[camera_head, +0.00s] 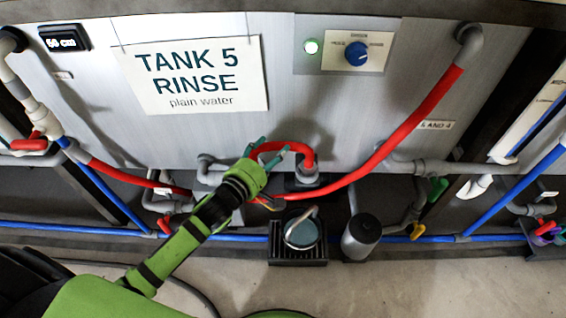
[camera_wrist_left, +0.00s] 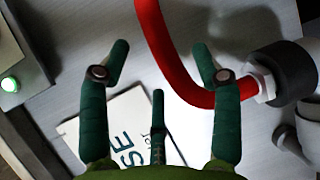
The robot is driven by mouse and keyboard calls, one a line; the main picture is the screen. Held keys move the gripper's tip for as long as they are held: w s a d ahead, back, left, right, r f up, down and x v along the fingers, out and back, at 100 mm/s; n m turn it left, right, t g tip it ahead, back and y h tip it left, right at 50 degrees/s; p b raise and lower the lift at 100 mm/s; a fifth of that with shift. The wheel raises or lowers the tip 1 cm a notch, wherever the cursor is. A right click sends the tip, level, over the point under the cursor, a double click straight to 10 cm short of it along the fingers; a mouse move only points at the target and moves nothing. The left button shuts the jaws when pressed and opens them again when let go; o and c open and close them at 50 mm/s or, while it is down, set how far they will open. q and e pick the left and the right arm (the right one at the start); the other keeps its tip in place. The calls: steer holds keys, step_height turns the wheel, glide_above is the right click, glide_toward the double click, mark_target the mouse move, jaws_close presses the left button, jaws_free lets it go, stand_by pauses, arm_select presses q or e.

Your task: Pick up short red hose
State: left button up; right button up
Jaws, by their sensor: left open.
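The short red hose (camera_head: 295,148) arches in front of the lower tank wall in the head view. Its right end runs down into a grey fitting (camera_head: 307,172). My left gripper (camera_head: 272,148) is at the hose's left part, with its fingers spread. In the left wrist view, the red hose (camera_wrist_left: 163,48) curves through the space between the open fingers of the left gripper (camera_wrist_left: 160,50). It passes behind the right finger to a pale nut (camera_wrist_left: 262,84) on a dark fitting. The hose's other end is out of that view. My right gripper is not in view.
A longer red hose (camera_head: 412,122) runs from the upper right down behind my left gripper. Another red hose (camera_head: 125,177) lies left. A pump with a pale round top (camera_head: 302,232) and a grey cylinder (camera_head: 361,236) stand below. Blue pipes (camera_head: 497,230) run along the floor.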

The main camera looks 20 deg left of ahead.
mark_target(281, 144)
arm_select(q)
steer(key=x, duration=0.4)
steer(key=shift+w+d, duration=0.2)
steer(key=shift+d, duration=0.15)
jaws_close()
steer(key=shift+r, duration=0.2)
steer(key=shift+r, duration=0.1)
